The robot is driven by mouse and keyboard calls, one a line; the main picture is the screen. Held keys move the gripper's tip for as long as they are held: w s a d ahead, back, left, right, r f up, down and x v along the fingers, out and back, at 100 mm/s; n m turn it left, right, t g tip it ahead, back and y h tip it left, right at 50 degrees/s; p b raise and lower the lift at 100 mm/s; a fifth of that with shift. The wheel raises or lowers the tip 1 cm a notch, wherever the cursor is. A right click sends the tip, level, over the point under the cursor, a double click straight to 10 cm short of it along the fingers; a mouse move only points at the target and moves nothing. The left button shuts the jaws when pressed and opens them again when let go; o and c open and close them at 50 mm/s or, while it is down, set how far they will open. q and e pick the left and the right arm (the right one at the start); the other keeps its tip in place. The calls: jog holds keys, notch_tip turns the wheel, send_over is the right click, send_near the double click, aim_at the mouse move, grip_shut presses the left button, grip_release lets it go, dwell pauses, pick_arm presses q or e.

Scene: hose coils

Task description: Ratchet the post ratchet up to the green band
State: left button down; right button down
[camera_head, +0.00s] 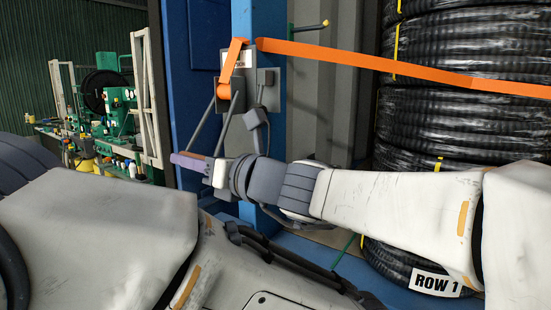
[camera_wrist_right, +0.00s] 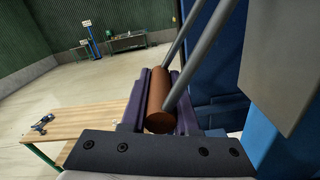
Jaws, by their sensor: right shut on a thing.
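The post ratchet (camera_head: 240,78) is a grey unit on the blue post (camera_head: 268,20), with an orange strap (camera_head: 400,68) running from it to the right. Two grey handle bars (camera_head: 228,122) slant down from it. My right gripper (camera_head: 190,162) is below the unit, at the lower end of the bars. In the right wrist view the gripper (camera_wrist_right: 160,100) is shut on the brown handle grip (camera_wrist_right: 157,118) that joins the two bars. The green band cannot be made out. My left gripper is not in view.
Black wrapped hose coils (camera_head: 465,110) are stacked at the right, above a "ROW 1" label (camera_head: 436,283). A wooden bench (camera_wrist_right: 95,125) and open floor (camera_wrist_right: 60,75) show in the wrist view.

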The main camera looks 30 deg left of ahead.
jog(key=shift+s+r, duration=0.45)
jog(key=c, duration=0.9)
grip_release()
jog(key=shift+f, duration=0.1)
jog(key=shift+d+b, duration=0.3)
jog(key=d+b, duration=0.1)
jog(key=d, duration=0.4)
jog(key=d+b, duration=0.2)
jog(key=d, duration=0.2)
jog(key=shift+s+d+b, duration=0.2)
jog(key=shift+d+b, duration=0.1)
jog(key=shift+d, duration=0.1)
